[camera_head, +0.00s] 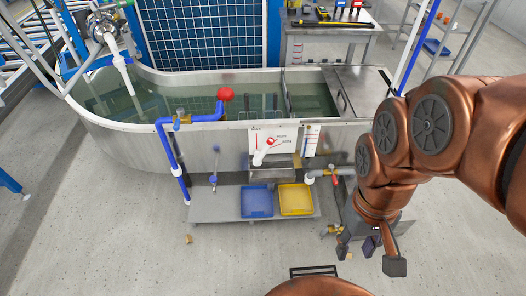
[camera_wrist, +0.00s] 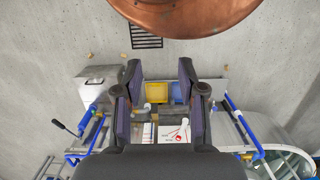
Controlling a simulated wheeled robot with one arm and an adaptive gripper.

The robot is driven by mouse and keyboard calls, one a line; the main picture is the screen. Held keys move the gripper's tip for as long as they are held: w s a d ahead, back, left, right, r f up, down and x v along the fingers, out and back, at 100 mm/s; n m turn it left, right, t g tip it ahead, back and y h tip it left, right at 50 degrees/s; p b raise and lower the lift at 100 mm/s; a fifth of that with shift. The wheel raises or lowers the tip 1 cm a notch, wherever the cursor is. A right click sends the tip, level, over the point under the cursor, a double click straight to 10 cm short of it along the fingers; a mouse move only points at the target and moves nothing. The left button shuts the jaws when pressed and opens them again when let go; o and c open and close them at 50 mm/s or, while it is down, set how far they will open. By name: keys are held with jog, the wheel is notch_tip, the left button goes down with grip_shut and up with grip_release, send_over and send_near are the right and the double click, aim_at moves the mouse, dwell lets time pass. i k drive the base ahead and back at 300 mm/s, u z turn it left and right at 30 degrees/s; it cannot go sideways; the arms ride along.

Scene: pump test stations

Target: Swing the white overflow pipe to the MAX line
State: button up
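The white overflow pipe (camera_head: 259,157) is a short white tube at the front of the tank, low on a white marked panel (camera_head: 283,135). It appears tilted, with a red part (camera_head: 271,141) by its upper end. MAX lettering (camera_head: 256,129) is at the panel's upper left; smaller red-marked lettering is to its right. In the wrist view the panel (camera_wrist: 165,134) and pipe (camera_wrist: 185,125) show beyond my fingers, partly cut off by them. My gripper (camera_head: 369,252) is open and empty, right of and apart from the pipe; its spread fingers show in the wrist view (camera_wrist: 160,82).
A blue pipe with a red ball (camera_head: 225,94) rises left of the panel. A blue tray (camera_head: 257,201) and yellow tray (camera_head: 296,199) lie on a low shelf below. A metal box (camera_wrist: 97,85) and brass valve (camera_head: 331,171) stand at the right end. Front floor is mostly clear.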

aim_at(258, 161)
jog(key=u, duration=0.55)
jog(key=i, duration=0.95)
jog(key=u, duration=0.2)
